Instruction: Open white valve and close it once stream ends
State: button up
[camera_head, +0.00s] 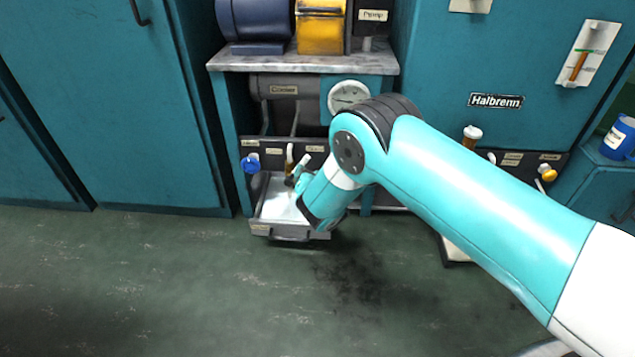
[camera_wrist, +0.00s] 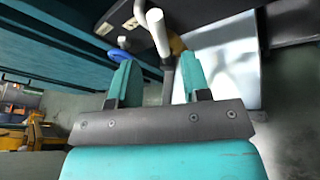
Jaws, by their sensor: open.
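A white valve handle (camera_head: 303,160) shows at the labelled panel under the cooler, tilted, just above my gripper. In the wrist view the white handle (camera_wrist: 157,32) is larger, with a dark stem below it between my fingers. A second white piece (camera_head: 289,152) stands just left of it; I cannot tell if it belongs to the same valve. My gripper (camera_wrist: 160,78) is open, with its teal fingers on either side of the stem; contact cannot be made out. In the head view my gripper (camera_head: 295,181) is partly hidden by my wrist. No stream can be told clearly.
A pulled-out tray (camera_head: 262,226) with a pale inside lies below the valve. A blue valve (camera_head: 250,163) is to the left. A round gauge (camera_head: 347,96) is above. A yellow valve (camera_head: 549,174) is far right. The floor in front is clear, with a dark stain.

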jog(key=p+v, duration=0.2)
jog(key=v, duration=0.8)
jog(key=shift+p, duration=0.35)
dwell(6.7)
